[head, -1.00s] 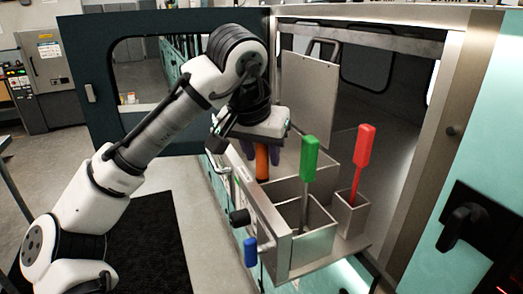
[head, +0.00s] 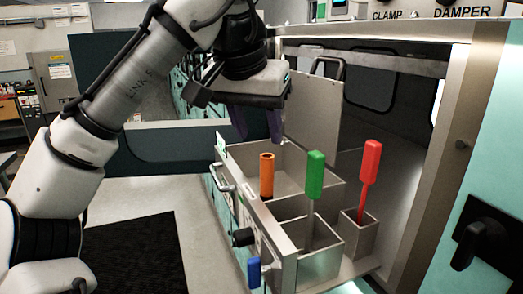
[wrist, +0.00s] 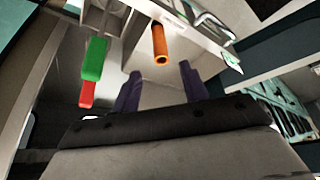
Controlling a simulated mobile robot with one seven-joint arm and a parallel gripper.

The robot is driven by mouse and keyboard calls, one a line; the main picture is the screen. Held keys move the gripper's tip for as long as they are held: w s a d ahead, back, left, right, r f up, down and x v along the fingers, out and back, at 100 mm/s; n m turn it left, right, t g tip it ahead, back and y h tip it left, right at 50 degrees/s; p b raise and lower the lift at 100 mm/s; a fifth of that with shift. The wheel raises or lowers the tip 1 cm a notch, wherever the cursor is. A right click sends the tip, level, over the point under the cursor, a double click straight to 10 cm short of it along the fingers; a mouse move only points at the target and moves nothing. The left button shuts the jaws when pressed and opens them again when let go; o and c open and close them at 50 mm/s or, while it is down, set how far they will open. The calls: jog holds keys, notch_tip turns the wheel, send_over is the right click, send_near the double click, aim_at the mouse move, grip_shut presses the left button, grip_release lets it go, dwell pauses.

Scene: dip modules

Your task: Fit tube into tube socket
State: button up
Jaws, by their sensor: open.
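The orange tube (head: 266,178) stands upright, its open end up, near the front wall of the metal drawer box (head: 238,158). Its lower end is hidden in the head view, so I cannot tell how it is seated in a socket. The tube's hollow end also shows in the wrist view (wrist: 160,46). My gripper (head: 258,132) is open and empty, above and behind the tube. Its two purple fingers show in the wrist view (wrist: 160,72), apart from the tube.
A green-handled tool (head: 315,176) and a red-handled tool (head: 369,164) stand in compartments to the right. A blue knob (head: 253,272) and a bar handle (head: 222,178) are on the drawer front. The raised metal lid (head: 312,110) stands behind.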

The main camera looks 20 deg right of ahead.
jog(key=shift+v, duration=0.9)
jog(key=shift+w, duration=0.1)
